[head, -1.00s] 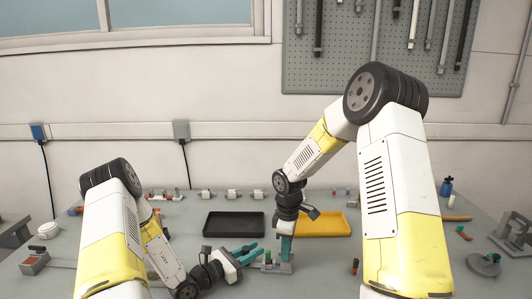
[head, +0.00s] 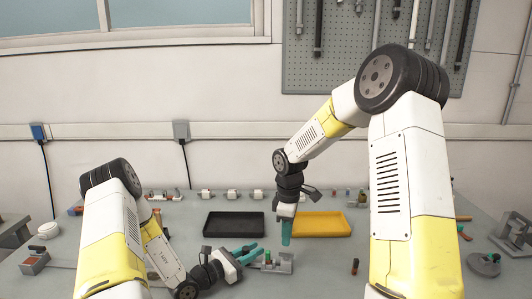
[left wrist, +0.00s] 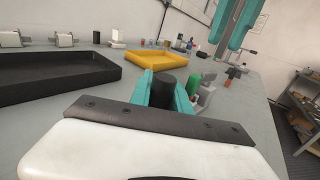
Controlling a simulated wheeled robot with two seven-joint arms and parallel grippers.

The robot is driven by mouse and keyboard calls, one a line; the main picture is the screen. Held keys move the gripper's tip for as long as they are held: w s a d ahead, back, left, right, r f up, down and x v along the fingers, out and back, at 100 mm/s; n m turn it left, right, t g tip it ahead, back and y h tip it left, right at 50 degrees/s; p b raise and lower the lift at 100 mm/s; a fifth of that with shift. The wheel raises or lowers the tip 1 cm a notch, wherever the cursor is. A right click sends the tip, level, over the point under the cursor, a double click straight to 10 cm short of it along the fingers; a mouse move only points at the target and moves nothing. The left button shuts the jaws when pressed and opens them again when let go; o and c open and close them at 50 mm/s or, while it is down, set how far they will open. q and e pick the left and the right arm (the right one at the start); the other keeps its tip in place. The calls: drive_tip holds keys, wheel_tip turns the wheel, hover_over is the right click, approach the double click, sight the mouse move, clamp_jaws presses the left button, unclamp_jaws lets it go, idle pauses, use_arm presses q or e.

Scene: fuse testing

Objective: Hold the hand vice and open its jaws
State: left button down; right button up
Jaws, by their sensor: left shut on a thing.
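The hand vice (head: 282,265) is a small grey device on the table, right of my left gripper in the head view. My left gripper (head: 250,254) has teal fingers and lies low over the table, pointing at the vice. In the left wrist view its fingers (left wrist: 165,95) are shut on a black rounded part (left wrist: 163,91), seemingly the vice's handle. The vice's grey body (left wrist: 207,94) shows just beyond, beside a green part. My right gripper (head: 286,232) points down above the vice, apart from it. The left wrist view shows its two teal fingers (left wrist: 233,35) apart, seemingly empty. The vice's jaws are too small to judge.
A black tray (head: 233,236) and a yellow tray (head: 322,236) lie behind the grippers. Small parts line the table's back. A small upright piece (head: 355,266) stands right of the vice. A round grey item (head: 484,265) lies at the far right.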

idle(0.4)
use_arm(q)
drive_tip(key=c, duration=1.1)
unclamp_jaws()
drive_tip(key=shift+c, duration=0.2)
drive_tip(key=shift+a, duration=0.15)
drive_tip(key=shift+v, duration=4.35)
